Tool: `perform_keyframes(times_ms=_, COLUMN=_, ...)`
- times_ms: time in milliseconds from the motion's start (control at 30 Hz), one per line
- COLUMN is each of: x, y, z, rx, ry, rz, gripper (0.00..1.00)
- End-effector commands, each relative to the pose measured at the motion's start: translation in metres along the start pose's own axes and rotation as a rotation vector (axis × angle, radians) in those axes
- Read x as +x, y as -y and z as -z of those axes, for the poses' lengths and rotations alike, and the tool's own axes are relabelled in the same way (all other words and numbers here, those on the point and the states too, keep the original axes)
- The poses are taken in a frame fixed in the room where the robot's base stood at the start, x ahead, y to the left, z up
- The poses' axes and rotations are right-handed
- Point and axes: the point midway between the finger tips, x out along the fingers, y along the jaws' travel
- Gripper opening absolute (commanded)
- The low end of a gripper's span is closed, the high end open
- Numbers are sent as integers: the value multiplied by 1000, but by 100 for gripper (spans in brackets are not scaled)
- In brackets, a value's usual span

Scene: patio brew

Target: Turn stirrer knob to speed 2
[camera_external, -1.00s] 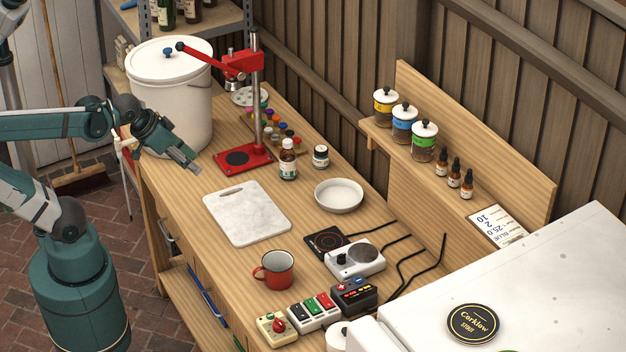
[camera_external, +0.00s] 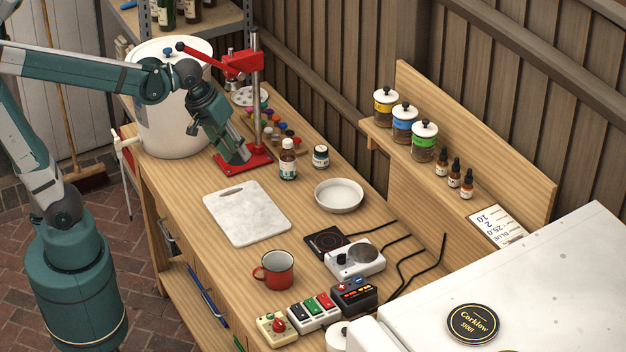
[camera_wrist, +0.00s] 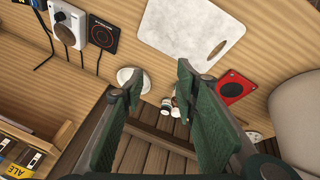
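The white stirrer (camera_external: 352,262) sits on the right part of the bench, with a dark round disc on its top. A small knob (camera_wrist: 60,16) shows on the white stirrer (camera_wrist: 75,14) at the upper left of the wrist view. Its pointer setting is too small to read. My gripper (camera_external: 238,157) points down above the red press base, well to the left of the stirrer. In the wrist view my gripper (camera_wrist: 160,76) is open, with nothing between its fingers.
A black hot plate (camera_external: 324,242), red mug (camera_external: 274,271) and switch boxes (camera_external: 313,313) surround the stirrer. A white cutting board (camera_external: 247,215) and shallow bowl (camera_external: 339,196) lie between my gripper and it. The red press (camera_external: 257,100) stands close behind my gripper. Cables run right from the stirrer.

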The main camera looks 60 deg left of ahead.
Motion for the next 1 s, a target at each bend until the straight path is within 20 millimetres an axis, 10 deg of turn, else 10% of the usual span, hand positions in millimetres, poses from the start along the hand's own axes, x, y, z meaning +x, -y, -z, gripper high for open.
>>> perform_keyframes(times_ms=1000, x=59, y=-170, z=24, rx=-446, ry=177, rz=138, gripper=30)
